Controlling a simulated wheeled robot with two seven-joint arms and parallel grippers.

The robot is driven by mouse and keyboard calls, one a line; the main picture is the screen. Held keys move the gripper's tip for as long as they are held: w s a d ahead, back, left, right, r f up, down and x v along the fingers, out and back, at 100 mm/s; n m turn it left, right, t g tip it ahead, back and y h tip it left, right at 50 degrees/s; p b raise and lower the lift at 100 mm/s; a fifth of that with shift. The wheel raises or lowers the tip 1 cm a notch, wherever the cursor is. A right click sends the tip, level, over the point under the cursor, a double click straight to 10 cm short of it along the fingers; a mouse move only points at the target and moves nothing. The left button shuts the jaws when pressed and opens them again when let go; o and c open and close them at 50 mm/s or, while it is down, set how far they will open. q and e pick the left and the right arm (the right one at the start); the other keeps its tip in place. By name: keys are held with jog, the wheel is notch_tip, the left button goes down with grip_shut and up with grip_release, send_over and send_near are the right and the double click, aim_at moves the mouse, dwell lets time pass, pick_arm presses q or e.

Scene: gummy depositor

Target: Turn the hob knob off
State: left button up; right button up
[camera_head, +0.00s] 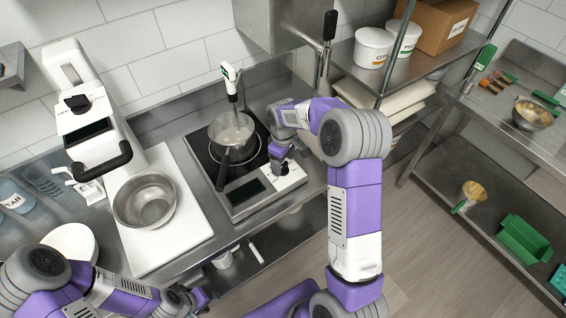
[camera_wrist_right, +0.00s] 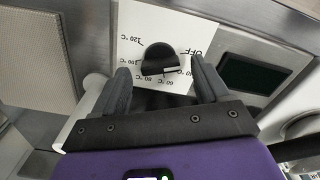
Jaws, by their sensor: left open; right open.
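The hob (camera_head: 240,165) stands on the steel counter with a metal pot (camera_head: 231,130) on its black top. Its control panel (camera_head: 276,183) is at the front. In the right wrist view the black knob (camera_wrist_right: 158,58) sits on a white dial plate (camera_wrist_right: 208,36) marked with temperatures and OFF; its white mark faces the lower temperature numbers, not OFF. My right gripper (camera_wrist_right: 159,88) is open, its fingers on either side just short of the knob; in the head view it (camera_head: 283,160) is over the panel and hides the knob. My left gripper (camera_head: 192,300) is at the lower left, away from the hob.
A thermometer (camera_head: 231,80) stands in the pot, and the pot's dark handle (camera_head: 223,172) points to the front. A steel bowl (camera_head: 146,200) sits on a white board (camera_head: 160,243) left of the hob. A shelf with white tubs (camera_head: 373,47) is at the right.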

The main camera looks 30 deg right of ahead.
aim_at(283, 165)
pick_arm(q)
jog(key=shift+r, duration=0.2)
pick_arm(e)
notch_tip(283, 165, up, 6)
jog(key=shift+r, duration=0.15)
dwell(0.4)
